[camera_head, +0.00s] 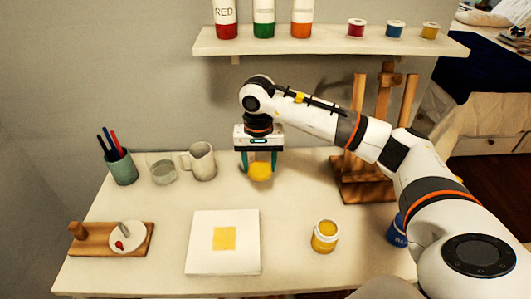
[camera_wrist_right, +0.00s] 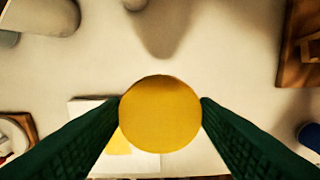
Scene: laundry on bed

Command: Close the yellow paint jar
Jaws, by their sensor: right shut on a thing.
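The yellow paint jar (camera_head: 324,237) stands upright near the front right of the table, with a pale rim and yellow showing at its top. My right gripper (camera_head: 259,166) is shut on a round yellow lid (camera_head: 260,172), above the back middle of the table. The lid also shows between the green fingers in the right wrist view (camera_wrist_right: 160,113). The gripper is behind and left of the jar, well apart from it. The jar does not show in the right wrist view. My left gripper is not in view.
A white canvas with a yellow square (camera_head: 208,262) lies left of the jar. A blue jar (camera_head: 396,232) stands partly hidden by my right arm. A wooden easel (camera_head: 366,190) is at the back right. A mug (camera_head: 202,163), glass (camera_head: 163,171) and pen cup (camera_head: 122,168) stand back left.

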